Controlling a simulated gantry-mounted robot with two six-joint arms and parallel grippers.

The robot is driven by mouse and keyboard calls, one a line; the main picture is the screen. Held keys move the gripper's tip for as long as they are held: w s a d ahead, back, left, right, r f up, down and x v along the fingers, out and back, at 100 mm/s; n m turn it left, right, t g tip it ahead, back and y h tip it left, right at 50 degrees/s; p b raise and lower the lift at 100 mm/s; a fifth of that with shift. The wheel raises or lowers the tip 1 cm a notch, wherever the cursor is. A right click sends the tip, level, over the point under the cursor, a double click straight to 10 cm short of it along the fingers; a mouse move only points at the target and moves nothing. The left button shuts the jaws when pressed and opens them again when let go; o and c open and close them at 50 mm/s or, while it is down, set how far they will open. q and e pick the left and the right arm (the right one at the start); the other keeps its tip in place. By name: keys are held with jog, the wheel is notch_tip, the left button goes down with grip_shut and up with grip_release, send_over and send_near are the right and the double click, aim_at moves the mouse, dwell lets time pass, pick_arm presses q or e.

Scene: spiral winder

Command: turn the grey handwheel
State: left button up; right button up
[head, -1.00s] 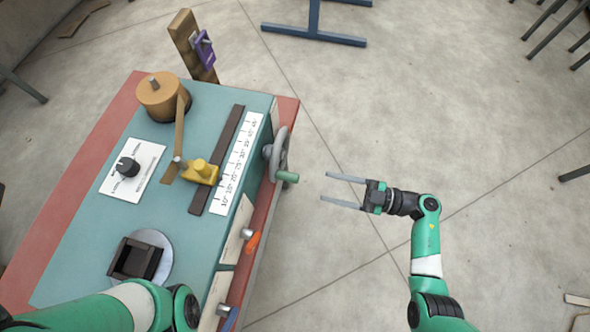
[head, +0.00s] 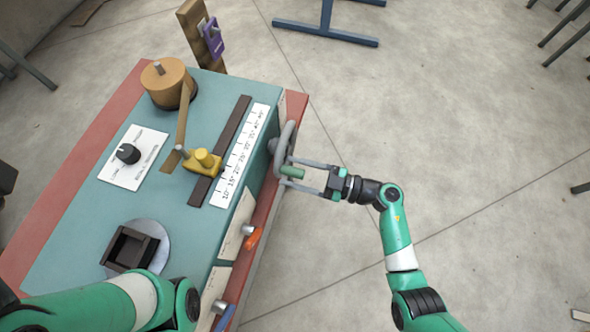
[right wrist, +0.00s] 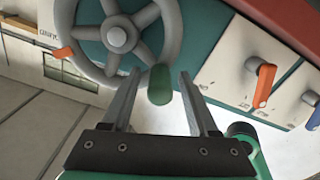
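The grey handwheel (head: 284,138) is on the right side of the teal and red machine, seen nearly edge-on in the head view. In the right wrist view its spoked face (right wrist: 117,40) fills the upper left. A green handle (right wrist: 159,86) sticks out from its lower right rim. My right gripper (head: 287,172) is open, with one finger on each side of the green handle. In the right wrist view the handle sits between the two fingertips, with gaps visible on both sides. My left arm shows at the bottom left of the head view; its gripper is out of view.
Orange (head: 253,238) and blue (head: 226,317) levers stick out from the same machine side, nearer the front. On top are a brown spool (head: 168,82), a yellow slider (head: 204,161) and a black knob (head: 128,153).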

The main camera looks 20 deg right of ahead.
grip_shut()
dwell(1.2)
